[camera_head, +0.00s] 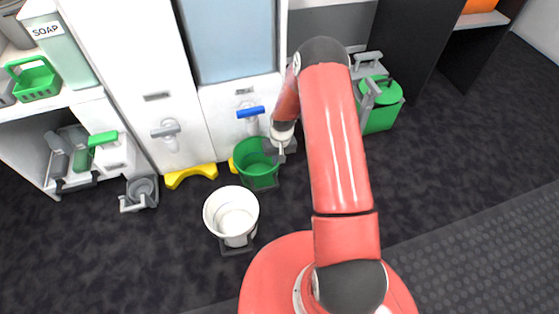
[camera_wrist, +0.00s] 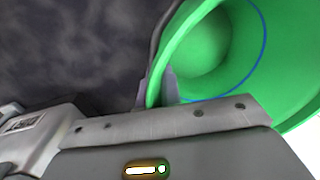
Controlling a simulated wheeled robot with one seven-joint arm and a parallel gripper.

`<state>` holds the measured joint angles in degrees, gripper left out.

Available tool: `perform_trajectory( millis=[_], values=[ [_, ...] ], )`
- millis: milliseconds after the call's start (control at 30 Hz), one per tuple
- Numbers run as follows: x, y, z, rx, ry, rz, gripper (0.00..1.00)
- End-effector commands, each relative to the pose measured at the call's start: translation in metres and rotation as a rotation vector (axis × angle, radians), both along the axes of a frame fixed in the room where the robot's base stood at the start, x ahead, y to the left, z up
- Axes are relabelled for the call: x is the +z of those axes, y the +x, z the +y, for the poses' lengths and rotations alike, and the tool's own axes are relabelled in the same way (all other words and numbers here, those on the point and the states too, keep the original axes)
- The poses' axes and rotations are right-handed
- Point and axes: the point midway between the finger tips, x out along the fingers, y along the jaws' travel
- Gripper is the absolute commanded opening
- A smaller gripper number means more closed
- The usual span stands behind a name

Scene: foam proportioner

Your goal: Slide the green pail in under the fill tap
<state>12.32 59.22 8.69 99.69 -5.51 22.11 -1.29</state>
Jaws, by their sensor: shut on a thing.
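The green pail (camera_head: 259,179) stands on the dark floor at the foot of the white cabinet, below the tap with the blue lever (camera_head: 250,112). It looks open-topped and empty. Its inside, with a thin blue line around it, fills the right of the wrist view (camera_wrist: 215,45). My gripper (camera_head: 279,157) is at the pail's right side, low down. In the wrist view its fingers (camera_wrist: 158,88) are shut on the pail's rim or wall. Whether the pail is exactly under the spout cannot be told. A second tap with a grey lever (camera_head: 166,130) is to the left.
A white pail (camera_head: 231,213) stands in front and left of the green pail. A yellow floor piece (camera_head: 191,175) lies left at the cabinet foot. A green canister (camera_head: 379,105) stands right of my arm. The floor at right is clear.

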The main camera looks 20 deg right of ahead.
Motion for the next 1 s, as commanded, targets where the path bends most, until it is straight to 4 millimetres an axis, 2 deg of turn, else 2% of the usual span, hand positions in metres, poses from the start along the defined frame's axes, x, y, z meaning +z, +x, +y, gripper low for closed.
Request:
perform_trajectory(
  millis=[267, 300, 500, 767, 867, 1000],
  values=[
    [0.000, 0.001, 0.001, 0.000, 0.001, -0.001, 0.00],
    [0.000, 0.001, 0.001, 0.000, 0.001, -0.001, 0.07],
    [0.000, 0.001, 0.001, 0.000, 0.000, -0.001, 0.31],
    [0.001, 0.001, 0.000, 0.000, 0.000, -0.001, 0.31],
    [0.010, 0.001, 0.000, -0.001, 0.000, -0.003, 0.31],
    [0.034, 0.001, -0.003, -0.001, 0.000, -0.004, 0.31]
  ],
)
